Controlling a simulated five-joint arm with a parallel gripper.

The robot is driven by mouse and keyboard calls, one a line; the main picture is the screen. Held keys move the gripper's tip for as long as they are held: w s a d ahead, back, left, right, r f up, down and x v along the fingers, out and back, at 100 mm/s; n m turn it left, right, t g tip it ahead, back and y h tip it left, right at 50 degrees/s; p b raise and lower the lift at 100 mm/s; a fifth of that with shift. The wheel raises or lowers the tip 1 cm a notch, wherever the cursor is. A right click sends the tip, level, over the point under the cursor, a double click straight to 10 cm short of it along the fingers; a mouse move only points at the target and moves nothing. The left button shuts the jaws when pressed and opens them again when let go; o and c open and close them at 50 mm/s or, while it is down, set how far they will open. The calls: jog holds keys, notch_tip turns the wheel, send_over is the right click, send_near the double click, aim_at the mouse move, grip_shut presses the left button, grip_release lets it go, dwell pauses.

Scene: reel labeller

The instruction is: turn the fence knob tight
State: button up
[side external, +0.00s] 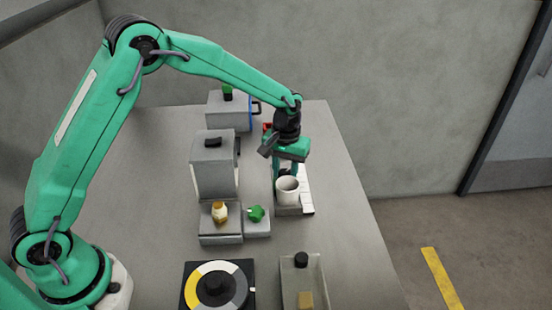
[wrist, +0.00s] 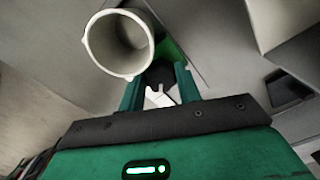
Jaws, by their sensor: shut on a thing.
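My gripper (side external: 279,176) points down beside a white cup-like piece (side external: 287,190) at the right of the table. In the wrist view my gripper (wrist: 158,98) has its two green fingers shut around a small dark knob (wrist: 160,75), which looks like the fence knob. A pale, forked piece (wrist: 157,97) shows between the fingers. The white cup (wrist: 118,45) is close to the left finger and partly blocks the view. In the side view the fingers and cup mostly hide the knob, so how far it is turned cannot be told.
A grey machine block (side external: 214,165) stands left of my gripper, with a yellowish knob (side external: 219,212) and a green lobed knob (side external: 256,213) in front. A grey box (side external: 230,110) stands behind. A round dial (side external: 208,270) and an open tray (side external: 320,270) are nearer.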

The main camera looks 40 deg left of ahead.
aim_at(285, 173)
jog(key=shift+m, duration=0.4)
jog(key=o, duration=1)
jog(key=shift+c, duration=0.2)
jog(key=shift+r, duration=3.95)
